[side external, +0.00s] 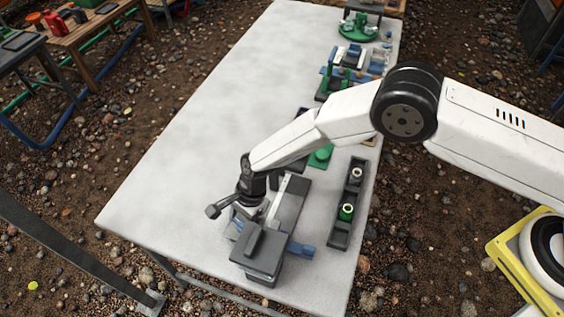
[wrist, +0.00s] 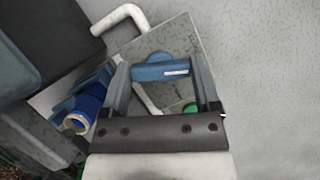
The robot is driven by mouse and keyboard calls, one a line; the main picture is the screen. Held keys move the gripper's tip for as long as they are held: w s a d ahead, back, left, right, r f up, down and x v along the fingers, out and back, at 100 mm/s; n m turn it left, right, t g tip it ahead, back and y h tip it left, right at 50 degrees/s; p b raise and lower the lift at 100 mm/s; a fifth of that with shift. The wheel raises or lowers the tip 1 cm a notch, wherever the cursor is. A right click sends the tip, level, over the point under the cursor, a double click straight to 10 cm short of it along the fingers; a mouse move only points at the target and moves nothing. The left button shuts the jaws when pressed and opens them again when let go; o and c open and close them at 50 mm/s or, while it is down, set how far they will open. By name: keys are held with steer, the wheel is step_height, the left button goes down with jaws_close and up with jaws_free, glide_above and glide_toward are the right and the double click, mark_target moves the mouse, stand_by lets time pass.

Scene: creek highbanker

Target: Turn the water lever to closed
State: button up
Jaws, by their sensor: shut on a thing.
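My gripper (wrist: 162,66) shows in the wrist view with one finger on each side of a short blue bar, which looks like the handle of the water lever (wrist: 160,73). The bar spans the gap between the fingers, with a small pale mark on it. The fingers are shut on it. In the side view my gripper (side external: 250,206) points down at the grey and blue unit near the table's front end. There the lever is hidden or too small to make out. Its open and closed marks cannot be read.
A dark grey box (side external: 258,252) stands close in front of my gripper. A blue pipe (wrist: 84,108) and a white bent pipe (wrist: 122,17) lie close by in the wrist view. A dark tray (side external: 338,228) is to the right. The table's left side (side external: 200,130) is clear.

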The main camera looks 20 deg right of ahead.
steer(key=shift+w+n+g+h, duration=0.1)
steer(key=shift+n+g+h, duration=0.2)
steer(key=shift+n, duration=0.8)
steer(key=shift+n+g+h, duration=0.2)
steer(key=shift+n+g, duration=0.2)
steer(key=shift+n, duration=0.7)
steer(key=o, duration=1.1)
steer(key=shift+r, duration=0.1)
steer(key=v, duration=0.7)
steer(key=shift+w+d+r, duration=0.1)
steer(key=shift+w+r, duration=0.05)
steer(key=shift+r, duration=0.15)
